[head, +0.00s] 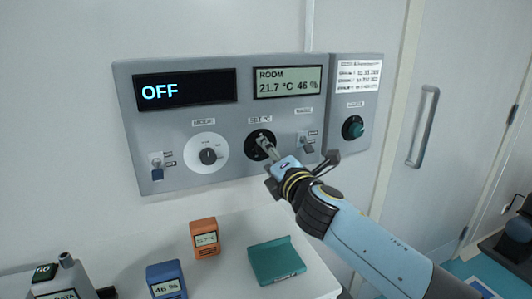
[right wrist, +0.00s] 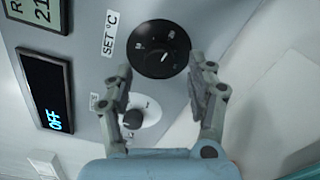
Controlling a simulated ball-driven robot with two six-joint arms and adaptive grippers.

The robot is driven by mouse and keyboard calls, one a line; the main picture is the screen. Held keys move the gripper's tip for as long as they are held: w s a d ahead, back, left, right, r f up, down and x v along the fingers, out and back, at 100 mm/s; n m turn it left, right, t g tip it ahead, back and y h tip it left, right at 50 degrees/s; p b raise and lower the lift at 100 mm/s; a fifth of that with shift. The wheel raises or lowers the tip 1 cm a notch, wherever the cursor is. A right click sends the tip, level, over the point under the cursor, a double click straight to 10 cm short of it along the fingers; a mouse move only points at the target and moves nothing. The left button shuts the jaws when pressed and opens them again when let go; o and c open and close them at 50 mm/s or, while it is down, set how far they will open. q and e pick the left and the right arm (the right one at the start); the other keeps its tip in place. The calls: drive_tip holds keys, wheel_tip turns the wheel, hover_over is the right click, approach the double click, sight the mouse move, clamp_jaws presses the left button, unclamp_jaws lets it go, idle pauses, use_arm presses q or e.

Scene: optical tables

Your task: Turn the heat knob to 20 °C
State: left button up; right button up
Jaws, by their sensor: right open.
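The heat knob, a round black dial labelled SET °C (head: 252,147), is on the grey wall panel (head: 225,115), partly hidden by my right gripper (head: 265,143). In the right wrist view the black knob (right wrist: 158,48) lies just beyond and between the fingertips of my right gripper (right wrist: 160,74). The fingers are open, one on each side, and hold nothing; I cannot tell whether they touch the knob. Its scale numbers are too small to read. The left display (head: 185,90) reads OFF. The room display (head: 287,82) reads 21.7 °C and 46 %. My left gripper is not in view.
Left of the heat knob is a white MODE dial (head: 206,153); a keyed switch (head: 157,168) is further left. A toggle switch (head: 307,143) and green knob (head: 352,127) are to the right. Below, an orange device (head: 205,238), blue device (head: 166,280) and teal device (head: 275,262) sit on a white surface.

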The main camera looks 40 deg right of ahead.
drive_tip(key=v, duration=0.9)
drive_tip(key=shift+s, duration=0.35)
